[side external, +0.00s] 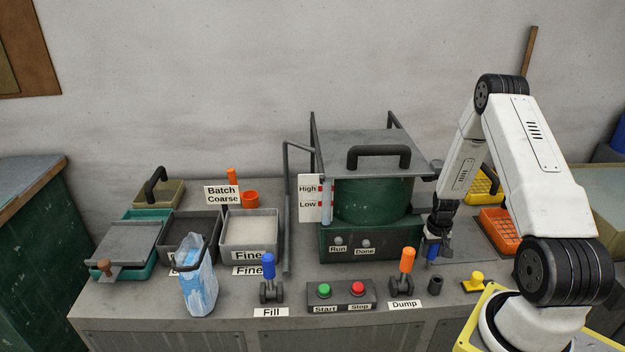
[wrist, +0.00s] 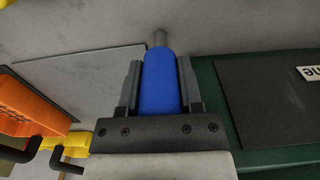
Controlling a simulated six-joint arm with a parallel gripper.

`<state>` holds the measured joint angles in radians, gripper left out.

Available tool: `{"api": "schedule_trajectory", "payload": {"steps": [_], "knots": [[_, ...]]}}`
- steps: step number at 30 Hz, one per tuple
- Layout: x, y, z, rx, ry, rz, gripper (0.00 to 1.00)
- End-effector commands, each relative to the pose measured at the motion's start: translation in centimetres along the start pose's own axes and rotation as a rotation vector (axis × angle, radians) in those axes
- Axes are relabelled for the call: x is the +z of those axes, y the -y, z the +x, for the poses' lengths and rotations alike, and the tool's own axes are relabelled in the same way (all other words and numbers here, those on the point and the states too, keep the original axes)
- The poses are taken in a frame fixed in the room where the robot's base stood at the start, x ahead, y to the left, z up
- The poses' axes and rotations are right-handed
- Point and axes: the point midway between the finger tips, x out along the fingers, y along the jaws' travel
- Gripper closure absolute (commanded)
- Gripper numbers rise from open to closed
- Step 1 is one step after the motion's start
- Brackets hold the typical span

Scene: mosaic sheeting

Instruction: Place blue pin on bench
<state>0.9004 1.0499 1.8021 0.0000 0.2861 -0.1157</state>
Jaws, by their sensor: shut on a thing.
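My gripper (side external: 437,232) is shut on the blue pin (wrist: 160,82), with one finger on each side of it. In the wrist view the pin's thin grey tip (wrist: 159,38) sticks out beyond the fingers. In the side view the blue pin (side external: 432,250) hangs roughly upright under my gripper, right of the green machine. I cannot tell whether its tip touches the bench (side external: 345,320). A dark round holder (side external: 435,285) stands on the bench in front of the pin.
The orange Dump lever (side external: 406,262) stands left of the pin, and a yellow knob (side external: 476,280) lies to its right. The green machine (side external: 345,245) and an orange basket (side external: 500,230) are close by. A grey plate (wrist: 90,85) lies on the bench.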

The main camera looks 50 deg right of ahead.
Motion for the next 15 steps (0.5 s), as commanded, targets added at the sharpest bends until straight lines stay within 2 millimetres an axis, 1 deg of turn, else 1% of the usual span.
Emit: {"api": "schedule_trajectory", "payload": {"steps": [5, 6, 8, 9, 15], "knots": [[0.0, 0.0, 0.3, 0.0, 0.0, 0.0, 1.0], [0.01, 0.0, 0.36, 0.0, 0.0, 0.0, 0.51], [0.01, 0.0, 0.33, 0.0, 0.0, 0.0, 0.32], [0.01, 0.0, 0.33, 0.0, 0.0, 0.0, 0.2], [0.02, 0.0, 0.31, 0.0, 0.001, 0.0, 0.19]]}}
